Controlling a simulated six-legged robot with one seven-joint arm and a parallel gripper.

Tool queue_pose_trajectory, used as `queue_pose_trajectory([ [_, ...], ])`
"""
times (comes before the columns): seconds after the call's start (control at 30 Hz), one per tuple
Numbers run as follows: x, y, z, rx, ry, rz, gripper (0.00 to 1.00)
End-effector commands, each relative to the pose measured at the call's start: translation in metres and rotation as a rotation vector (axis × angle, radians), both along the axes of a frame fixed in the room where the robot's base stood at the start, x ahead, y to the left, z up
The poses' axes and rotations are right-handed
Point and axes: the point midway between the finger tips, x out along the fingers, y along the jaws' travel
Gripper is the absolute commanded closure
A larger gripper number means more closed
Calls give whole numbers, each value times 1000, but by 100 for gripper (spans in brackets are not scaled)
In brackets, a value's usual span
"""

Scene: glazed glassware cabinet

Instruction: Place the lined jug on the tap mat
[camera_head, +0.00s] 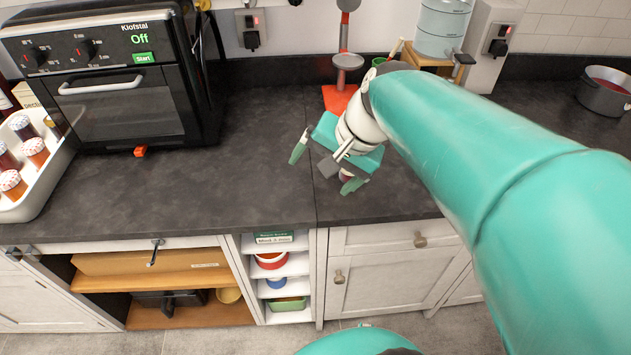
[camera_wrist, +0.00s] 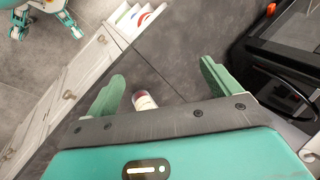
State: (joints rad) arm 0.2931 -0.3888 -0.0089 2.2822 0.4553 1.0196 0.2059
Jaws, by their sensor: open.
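My gripper (camera_head: 325,170) is open above the dark worktop, pointing down. In the wrist view its two green fingers (camera_wrist: 162,72) are spread apart. A small white and red item (camera_wrist: 144,99) shows between the finger bases, near the gripper's dark bar, which partly hides it. I cannot tell whether the fingers touch it or whether it is the lined jug. I see nothing that is clearly a lined jug.
A black oven (camera_head: 125,75) stands at the left, beside a white tray (camera_head: 45,185) of jars. A light-blue stacked container (camera_head: 441,28) stands at the back, and a grey pot (camera_head: 604,92) at the far right. The worktop (camera_head: 230,180) is clear left of my gripper. Open shelves (camera_head: 290,263) are below.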

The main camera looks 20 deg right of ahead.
Motion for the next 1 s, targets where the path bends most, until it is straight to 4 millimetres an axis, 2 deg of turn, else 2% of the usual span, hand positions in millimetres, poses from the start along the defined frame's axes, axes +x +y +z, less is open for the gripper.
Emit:
queue_pose_trajectory([
  [0.03, -17, 12, 1, -95, -36, 104, 11],
  [0.1, -37, 20, 0, -225, -81, 235, 11],
  [0.2, -58, 26, -2, -386, -145, 397, 11],
  [0.3, -71, 28, -3, -500, -190, 508, 11],
  [0.47, -77, 27, -3, -571, -218, 574, 11],
  [1.0, -77, 27, -3, -569, -216, 570, 11],
])
